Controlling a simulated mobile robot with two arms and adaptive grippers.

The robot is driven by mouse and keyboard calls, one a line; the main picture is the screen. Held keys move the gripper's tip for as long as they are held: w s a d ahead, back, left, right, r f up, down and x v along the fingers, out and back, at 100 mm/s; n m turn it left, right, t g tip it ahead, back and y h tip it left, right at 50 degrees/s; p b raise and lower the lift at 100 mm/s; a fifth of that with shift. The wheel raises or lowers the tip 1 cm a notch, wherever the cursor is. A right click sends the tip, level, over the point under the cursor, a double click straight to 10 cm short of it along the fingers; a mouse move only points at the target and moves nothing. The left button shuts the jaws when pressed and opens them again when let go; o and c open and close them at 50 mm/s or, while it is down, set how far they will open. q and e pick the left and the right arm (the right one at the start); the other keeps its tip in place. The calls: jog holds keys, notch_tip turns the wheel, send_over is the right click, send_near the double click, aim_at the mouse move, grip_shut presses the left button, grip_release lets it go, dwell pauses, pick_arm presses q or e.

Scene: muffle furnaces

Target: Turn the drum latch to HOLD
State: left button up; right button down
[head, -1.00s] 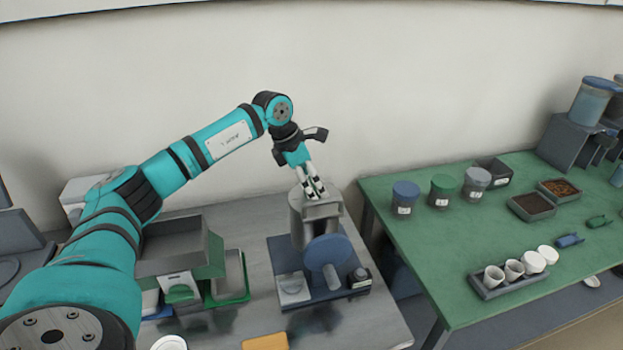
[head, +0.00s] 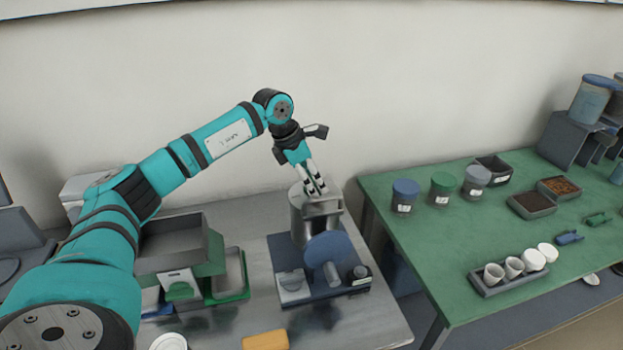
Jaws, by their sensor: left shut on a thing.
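The grey drum unit (head: 299,218) stands upright on a dark blue base plate (head: 318,295) on the steel bench. A round blue disc (head: 318,248) with a grey cylindrical stub faces the front of it. My left gripper (head: 316,190) reaches down from above, with its fingertips at the top of the drum unit. It is shut on a small part there, seemingly the drum latch, which the fingers mostly hide. The latch's position and any HOLD marking cannot be read. My right gripper is not in view.
Grey and green trays (head: 228,275) stand left of the drum unit. An orange block (head: 265,340) lies at the bench's front. The green table (head: 420,240) at right holds lidded jars (head: 440,190), a rack of white cups (head: 495,288) and sample trays (head: 532,205).

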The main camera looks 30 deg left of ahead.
pick_arm(q)
jog(key=n+y+b, duration=0.1)
jog(key=n, duration=0.1)
jog(key=n+b, duration=0.1)
jog(key=n, duration=0.1)
jog(key=shift+d+n+t+y, duration=0.15)
jog(key=shift+n+t+y, duration=0.15)
jog(key=shift+t+y, duration=0.1)
jog(key=n+y+b, duration=0.1)
jog(key=n+b, duration=0.1)
jog(key=n, duration=0.2)
jog(key=shift+d+y, duration=0.15)
jog(key=shift+y, duration=0.25)
jog(key=n+y+b, duration=0.1)
jog(key=n, duration=0.4)
jog(key=shift+d+g+y+b, duration=0.1)
jog(key=shift+g+y+b, duration=0.2)
jog(key=shift+y+b, duration=0.1)
jog(key=shift+w+n+g+y+b, duration=0.1)
jog(key=shift+n+g+y+b, duration=0.4)
jog(key=shift+n, duration=1.3)
jog(key=o, duration=1.2)
jog(key=shift+d, duration=0.1)
jog(key=v, duration=1.2)
jog(key=shift+f, duration=0.1)
